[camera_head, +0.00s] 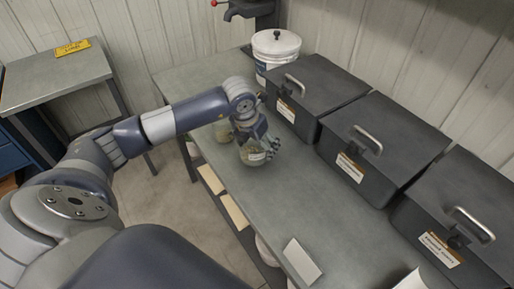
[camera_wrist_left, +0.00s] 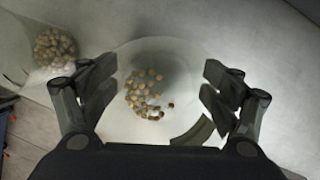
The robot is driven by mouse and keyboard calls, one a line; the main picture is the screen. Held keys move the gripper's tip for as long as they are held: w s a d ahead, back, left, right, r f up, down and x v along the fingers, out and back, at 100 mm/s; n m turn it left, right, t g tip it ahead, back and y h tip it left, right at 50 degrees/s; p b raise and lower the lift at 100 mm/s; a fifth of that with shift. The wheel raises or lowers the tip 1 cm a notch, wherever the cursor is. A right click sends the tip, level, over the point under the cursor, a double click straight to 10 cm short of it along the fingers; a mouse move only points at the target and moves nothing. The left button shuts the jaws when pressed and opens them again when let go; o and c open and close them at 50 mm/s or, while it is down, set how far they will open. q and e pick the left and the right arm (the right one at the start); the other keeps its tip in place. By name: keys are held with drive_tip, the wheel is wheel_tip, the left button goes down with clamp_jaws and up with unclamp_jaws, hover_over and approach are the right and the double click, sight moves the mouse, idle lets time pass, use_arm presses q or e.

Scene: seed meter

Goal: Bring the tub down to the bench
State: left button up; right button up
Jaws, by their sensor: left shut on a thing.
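A clear round tub (camera_head: 256,153) with a pale label hangs under my left gripper (camera_head: 254,141) over the bench (camera_head: 290,185), near its front edge. My left gripper is shut on the tub. In the left wrist view the fingers (camera_wrist_left: 160,95) grip opposite sides of the tub (camera_wrist_left: 150,60), and tan seeds lie in its bottom. I cannot tell whether the tub touches the bench top. A second clear tub (camera_head: 222,131) stands just left of it, and also shows with seeds in the left wrist view (camera_wrist_left: 20,45). My right gripper is not in view.
Three dark lidded boxes (camera_head: 313,92) with handles line the back of the bench. A white lidded bucket (camera_head: 276,62) stands at its far end. A pale card (camera_head: 301,262) lies near the front edge. The bench between tubs and card is clear.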

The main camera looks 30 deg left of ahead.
use_arm(q)
wheel_tip(320, 180, down, 2)
drive_tip(key=shift+f+p, duration=0.25)
drive_tip(key=shift+p, duration=0.5)
drive_tip(key=shift+f, duration=0.35)
drive_tip(key=shift+w+f, duration=0.1)
drive_tip(key=shift+f, duration=0.1)
drive_tip(key=shift+f, duration=0.1)
drive_tip(key=o, duration=1)
drive_tip(key=shift+o, duration=0.2)
drive_tip(key=shift+r, duration=0.25)
drive_tip(key=b+v, duration=0.3)
drive_tip(key=v, duration=0.9)
